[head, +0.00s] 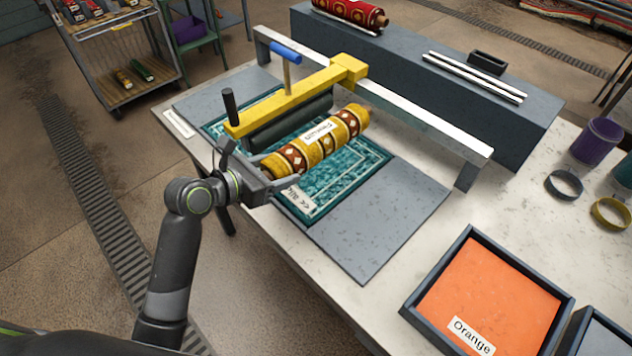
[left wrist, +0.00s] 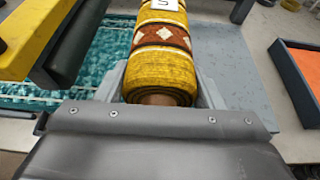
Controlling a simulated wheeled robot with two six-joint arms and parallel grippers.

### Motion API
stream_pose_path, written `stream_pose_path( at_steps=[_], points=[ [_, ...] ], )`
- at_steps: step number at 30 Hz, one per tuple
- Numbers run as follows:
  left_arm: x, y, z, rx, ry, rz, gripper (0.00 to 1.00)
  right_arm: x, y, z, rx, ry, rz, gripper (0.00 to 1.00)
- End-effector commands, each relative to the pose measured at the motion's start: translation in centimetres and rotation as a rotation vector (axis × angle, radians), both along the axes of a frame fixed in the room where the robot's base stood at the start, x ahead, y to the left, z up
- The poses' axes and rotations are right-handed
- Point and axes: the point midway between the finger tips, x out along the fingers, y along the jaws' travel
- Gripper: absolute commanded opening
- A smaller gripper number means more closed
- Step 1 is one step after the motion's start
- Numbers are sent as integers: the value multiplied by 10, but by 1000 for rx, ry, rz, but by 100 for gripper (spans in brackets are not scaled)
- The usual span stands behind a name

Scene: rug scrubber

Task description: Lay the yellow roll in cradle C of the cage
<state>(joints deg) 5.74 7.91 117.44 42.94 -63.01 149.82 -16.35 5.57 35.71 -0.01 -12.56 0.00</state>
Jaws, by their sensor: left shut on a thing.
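The yellow roll (head: 318,143), patterned with brown bands and white diamonds, is held at its near end by my left gripper (head: 277,177). In the left wrist view the yellow roll (left wrist: 162,65) runs away from the camera between the two fingers of the left gripper (left wrist: 160,88). It is over the teal rug (head: 345,180), beside the yellow scrubber arm (head: 290,100); its height above the rug is hard to tell. A wheeled shelf rack (head: 115,45) at the upper left holds small rolls; I cannot read a cradle letter C. My right gripper is not in view.
A metal rail (head: 420,125) spans the table behind the roll. A dark roller hangs under the scrubber arm. An orange tray (head: 490,300), purple cup (head: 597,140) and rings stand at the right. A red roll (head: 350,12) lies on the grey block (head: 400,45). Floor at the left is clear.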

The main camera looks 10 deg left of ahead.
Motion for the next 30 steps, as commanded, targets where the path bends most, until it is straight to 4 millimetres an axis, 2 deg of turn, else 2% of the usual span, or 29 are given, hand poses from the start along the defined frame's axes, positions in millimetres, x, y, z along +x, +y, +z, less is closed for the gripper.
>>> stream_pose_path(
  at_steps=[3,6,13,18,21,30],
  points=[
    [0,0,-24,-3,5,4,21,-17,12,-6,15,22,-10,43],
    [0,-1,-40,-5,3,2,21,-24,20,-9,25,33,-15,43],
    [0,0,-62,-2,-1,2,21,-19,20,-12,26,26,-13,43],
    [0,0,-86,-3,1,1,21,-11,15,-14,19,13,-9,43],
    [0,0,-92,-2,-2,2,21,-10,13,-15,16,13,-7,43],
    [0,0,-93,-2,-4,2,21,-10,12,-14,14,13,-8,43]
  ],
)
